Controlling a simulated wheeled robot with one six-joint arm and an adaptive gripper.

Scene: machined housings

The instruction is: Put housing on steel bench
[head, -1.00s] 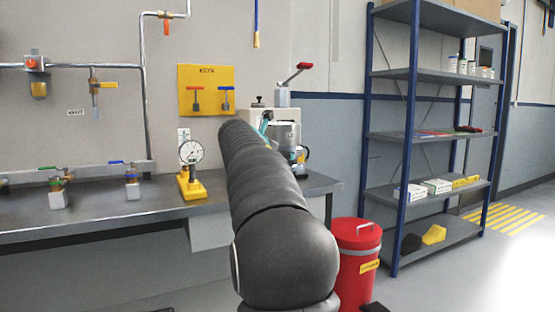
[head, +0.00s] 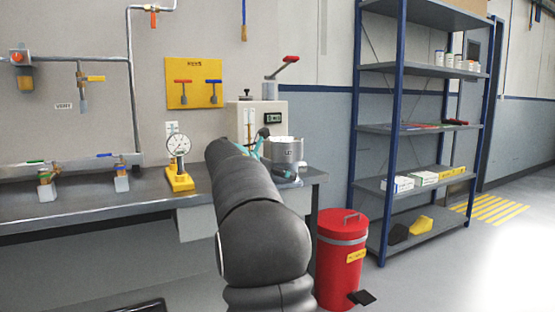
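The housing (head: 288,152) is a silver, upright metal cylinder with small dark marks on its side. It shows in the head view over the right end of the steel bench (head: 90,212), in front of a beige box with a small display. My gripper (head: 263,147), teal and dark, is at the housing's left side and looks shut on it. My own arm hides much of the gripper and its contact. I cannot tell whether the housing's underside touches anything; a pale blue part shows just below it.
A dial gauge on a yellow base (head: 179,165) stands on the bench left of my arm. Valves (head: 121,177) stand farther left, with clear bench top in front. The beige box (head: 271,125) is behind the housing. A red bin (head: 340,262) and blue shelving (head: 398,130) stand right.

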